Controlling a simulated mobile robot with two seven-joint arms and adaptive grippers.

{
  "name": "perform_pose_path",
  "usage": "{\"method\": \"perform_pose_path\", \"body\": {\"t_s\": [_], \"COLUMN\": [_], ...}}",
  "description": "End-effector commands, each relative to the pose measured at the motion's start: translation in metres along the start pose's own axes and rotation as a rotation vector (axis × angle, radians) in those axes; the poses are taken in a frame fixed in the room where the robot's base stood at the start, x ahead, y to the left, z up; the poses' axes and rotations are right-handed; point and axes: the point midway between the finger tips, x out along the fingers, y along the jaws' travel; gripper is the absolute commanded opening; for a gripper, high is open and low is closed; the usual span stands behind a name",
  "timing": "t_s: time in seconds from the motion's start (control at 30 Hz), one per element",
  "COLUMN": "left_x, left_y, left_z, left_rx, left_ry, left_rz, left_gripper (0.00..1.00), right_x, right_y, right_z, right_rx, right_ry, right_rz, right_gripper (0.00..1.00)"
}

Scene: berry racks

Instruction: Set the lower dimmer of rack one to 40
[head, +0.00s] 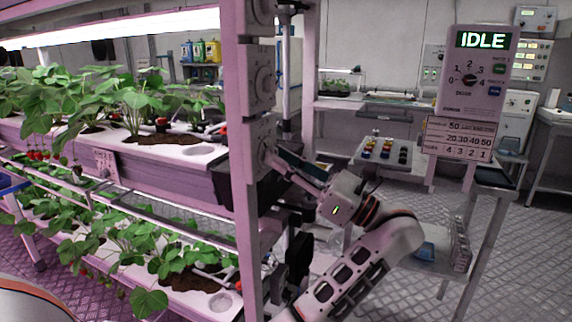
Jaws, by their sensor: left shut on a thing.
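Rack one, as I take it, is the pink-white rack (246,215) filling the left side of the head view. Its end post carries a column of grey dimmer boxes: one cut off at the top, a middle one (261,80) and a lower one (260,140). My left gripper (276,160) reaches in from the right at the lower box and is shut on its knob, as far as I can tell. The fingers hide the knob, and its setting cannot be read. My right gripper is not in view.
Strawberry plants (130,100) fill both rack tiers. A control panel (474,90) reading IDLE, with a numbered dial, stands at the right. A bench (375,150) with small coloured items stands behind my arm. Open floor (530,240) lies at the right.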

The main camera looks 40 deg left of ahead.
Motion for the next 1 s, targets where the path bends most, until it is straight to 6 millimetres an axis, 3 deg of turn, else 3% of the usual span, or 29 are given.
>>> {"method": "perform_pose_path", "body": {"t_s": [0.1,0.2,0.23,0.3,0.67,1.0], "left_x": [0.000,0.000,0.000,0.000,-0.002,-0.049], "left_y": [0.000,0.000,0.000,0.000,0.000,0.000], "left_z": [0.001,0.001,0.001,0.001,0.001,0.001], "left_rx": [-0.002,-0.002,-0.002,-0.002,-0.001,0.002], "left_ry": [0.001,0.002,0.002,0.002,0.002,0.004], "left_rz": [-0.001,-0.001,-0.001,-0.001,-0.001,-0.004], "left_gripper": [0.00,0.00,0.23,0.37,0.37,0.37], "right_x": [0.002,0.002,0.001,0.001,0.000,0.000], "right_y": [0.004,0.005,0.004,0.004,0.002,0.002], "right_z": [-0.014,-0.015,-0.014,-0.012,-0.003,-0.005], "right_rx": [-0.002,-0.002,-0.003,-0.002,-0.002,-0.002], "right_ry": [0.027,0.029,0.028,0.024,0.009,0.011], "right_rz": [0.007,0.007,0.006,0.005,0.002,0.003], "right_gripper": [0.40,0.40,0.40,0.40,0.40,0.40]}}
